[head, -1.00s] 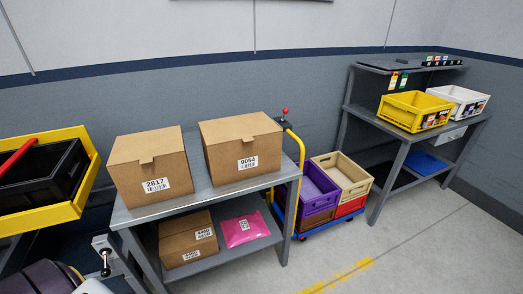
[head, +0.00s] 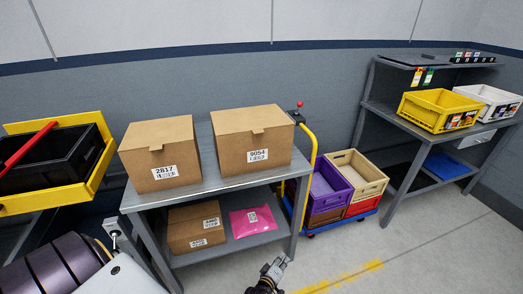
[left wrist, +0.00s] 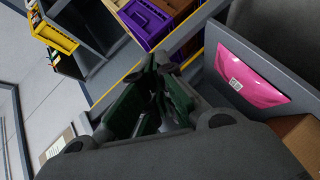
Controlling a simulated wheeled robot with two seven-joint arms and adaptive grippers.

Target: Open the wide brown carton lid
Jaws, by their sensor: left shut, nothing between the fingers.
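Two closed brown cartons stand side by side on the top of a grey metal table (head: 215,187). The right carton (head: 233,140), labelled 9054, looks the wider; its lid is down, with a small tab at the front edge. The left carton (head: 142,178), labelled 2817, is also closed with a front tab. My left gripper (head: 275,268) is low in front of the table, apart from both cartons. It is shut and empty. In the left wrist view its dark fingers (left wrist: 160,97) show close up, with no top-shelf carton clearly visible. My right gripper is not in view.
The lower shelf holds smaller brown cartons (head: 187,236) and a pink package (head: 237,227), which also shows in the left wrist view (left wrist: 243,74). A trolley with crates (head: 334,213) stands right of the table. A yellow-framed black bin (head: 48,166) is at left. Floor at right is clear.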

